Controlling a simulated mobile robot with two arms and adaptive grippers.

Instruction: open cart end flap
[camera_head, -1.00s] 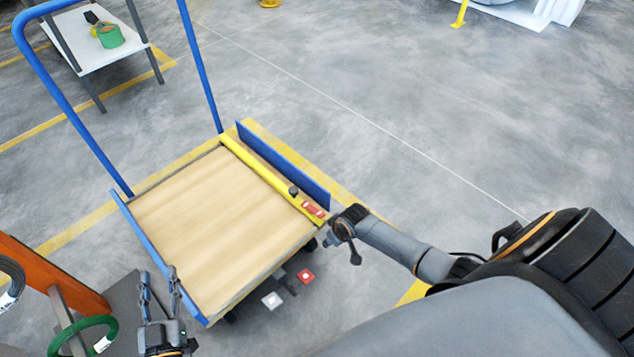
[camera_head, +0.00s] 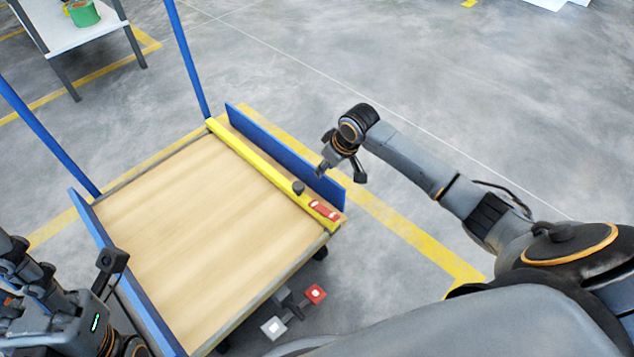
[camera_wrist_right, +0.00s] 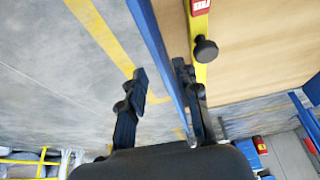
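The cart has a bare wooden deck (camera_head: 200,225) with a blue panel (camera_head: 285,155) standing along its far right side. A yellow bar (camera_head: 255,165) runs just inside that panel, with a dark knob (camera_head: 298,187) and a red label (camera_head: 323,210) near its near end. My right gripper (camera_head: 338,172) is above the near part of the blue panel. In the right wrist view its fingers (camera_wrist_right: 160,88) are apart, with the blue panel between them and the knob (camera_wrist_right: 205,50) to the right. My left gripper (camera_head: 22,270) is at the lower left; its finger opening is unclear.
Another blue panel (camera_head: 130,275) lines the deck's left side. Blue handle posts (camera_head: 188,60) rise at the far end. Red (camera_head: 316,293) and white (camera_head: 274,327) pedals are below the near end. A white table (camera_head: 75,35) is far left. Floor right of the cart is open.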

